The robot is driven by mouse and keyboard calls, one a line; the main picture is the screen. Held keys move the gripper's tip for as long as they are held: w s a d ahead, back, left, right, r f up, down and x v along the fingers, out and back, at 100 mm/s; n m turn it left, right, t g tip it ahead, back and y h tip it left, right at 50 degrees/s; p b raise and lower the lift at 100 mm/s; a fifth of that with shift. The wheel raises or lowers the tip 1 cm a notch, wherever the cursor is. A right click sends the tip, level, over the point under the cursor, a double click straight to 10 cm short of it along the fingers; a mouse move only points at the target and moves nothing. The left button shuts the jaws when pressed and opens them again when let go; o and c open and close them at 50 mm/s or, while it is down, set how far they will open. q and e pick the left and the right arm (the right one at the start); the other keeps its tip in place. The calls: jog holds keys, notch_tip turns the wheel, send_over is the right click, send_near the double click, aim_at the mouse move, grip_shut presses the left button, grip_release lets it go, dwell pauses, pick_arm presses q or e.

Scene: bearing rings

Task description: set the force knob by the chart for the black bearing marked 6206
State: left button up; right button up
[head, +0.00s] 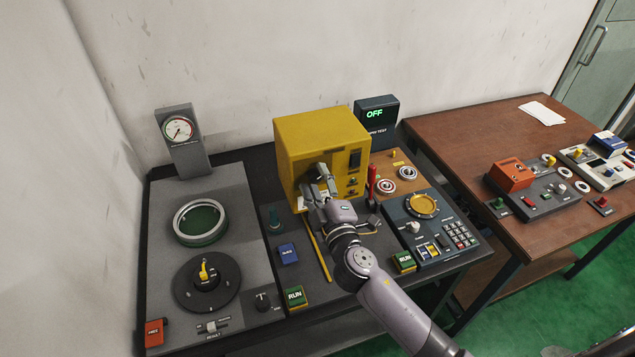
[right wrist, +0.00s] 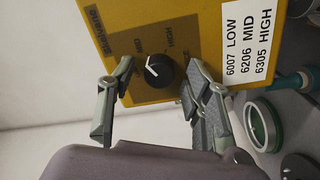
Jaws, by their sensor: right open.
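The black force knob (right wrist: 159,71) sits on a yellow box (right wrist: 130,20), with a white pointer line towards the picture's upper left. I cannot make out the 6206 bearing.
A display (head: 376,114) reads OFF behind the box. A red-handled part (head: 371,178) stands close right of my gripper. A brown table (head: 450,130) is at right.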

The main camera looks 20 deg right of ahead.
jog(key=shift+s, duration=0.2)
jog(key=s, duration=1.1)
jog(key=shift+s+f, duration=0.25)
jog(key=shift+s, duration=0.1)
jog(key=shift+d, duration=0.15)
